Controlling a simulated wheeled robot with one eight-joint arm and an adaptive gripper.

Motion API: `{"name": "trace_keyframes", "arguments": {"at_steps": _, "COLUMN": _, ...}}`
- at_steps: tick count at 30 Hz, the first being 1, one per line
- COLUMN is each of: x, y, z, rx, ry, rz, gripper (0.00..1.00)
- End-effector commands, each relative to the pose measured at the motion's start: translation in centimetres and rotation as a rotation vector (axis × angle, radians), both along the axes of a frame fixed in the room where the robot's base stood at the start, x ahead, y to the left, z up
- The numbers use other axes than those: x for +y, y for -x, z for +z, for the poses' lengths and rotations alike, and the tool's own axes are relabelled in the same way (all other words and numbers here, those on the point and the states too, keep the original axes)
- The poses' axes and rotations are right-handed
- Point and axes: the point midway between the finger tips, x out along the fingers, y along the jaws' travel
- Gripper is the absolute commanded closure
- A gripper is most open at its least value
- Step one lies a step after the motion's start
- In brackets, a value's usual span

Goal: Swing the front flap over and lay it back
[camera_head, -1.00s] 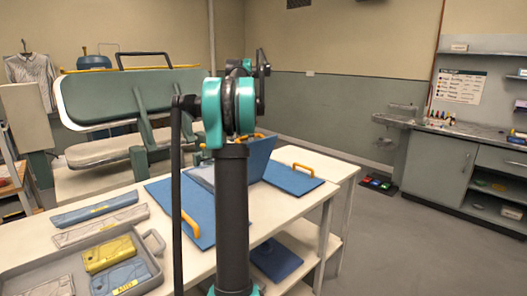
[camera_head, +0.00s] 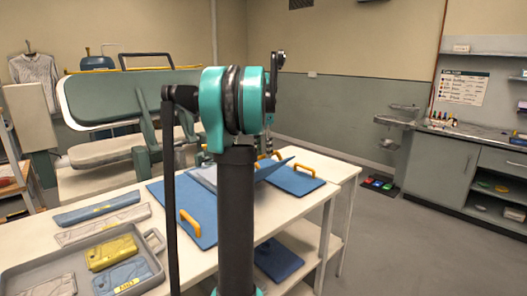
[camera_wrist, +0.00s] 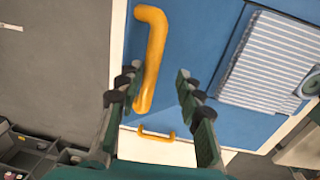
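The blue folding board lies on the white table, with a left panel (camera_head: 184,204) and a right panel (camera_head: 291,181) flat and carrying yellow handles. Between them a blue flap (camera_head: 272,169) stands tilted up at a low angle, partly hidden behind my arm. In the wrist view a large yellow handle (camera_wrist: 150,55) on a blue panel lies between the fingers of my gripper (camera_wrist: 156,82). The fingers are apart, and I see no contact with the handle. A striped garment (camera_wrist: 272,60) lies on the blue surface to the right. A smaller yellow handle (camera_wrist: 156,134) shows below.
A grey tray (camera_head: 150,262) with yellow and blue packs stands at the table's front left, near flat blue and grey packs (camera_head: 97,209). A pressing machine (camera_head: 135,96) stands behind the table. The floor (camera_head: 420,245) at the right is clear.

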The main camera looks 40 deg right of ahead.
Motion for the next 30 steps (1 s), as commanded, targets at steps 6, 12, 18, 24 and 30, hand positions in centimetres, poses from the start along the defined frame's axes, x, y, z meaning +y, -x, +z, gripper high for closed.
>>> {"name": "trace_keyframes", "arguments": {"at_steps": 6, "x": 0.0, "y": -0.2, "z": 0.3, "rx": 0.0, "ry": 0.0, "rz": 0.001, "gripper": 0.64}}
{"name": "trace_keyframes", "arguments": {"at_steps": 12, "x": 0.1, "y": -0.9, "z": 1.4, "rx": 0.0, "ry": 0.0, "rz": 0.001, "gripper": 0.64}}
{"name": "trace_keyframes", "arguments": {"at_steps": 18, "x": 0.1, "y": -1.5, "z": 2.4, "rx": 0.0, "ry": 0.0, "rz": 0.0, "gripper": 0.64}}
{"name": "trace_keyframes", "arguments": {"at_steps": 24, "x": 0.1, "y": -2.2, "z": 3.5, "rx": 0.0, "ry": 0.0, "rz": 0.0, "gripper": 0.64}}
{"name": "trace_keyframes", "arguments": {"at_steps": 30, "x": 0.2, "y": -2.8, "z": 4.6, "rx": 0.0, "ry": 0.0, "rz": 0.001, "gripper": 0.64}}
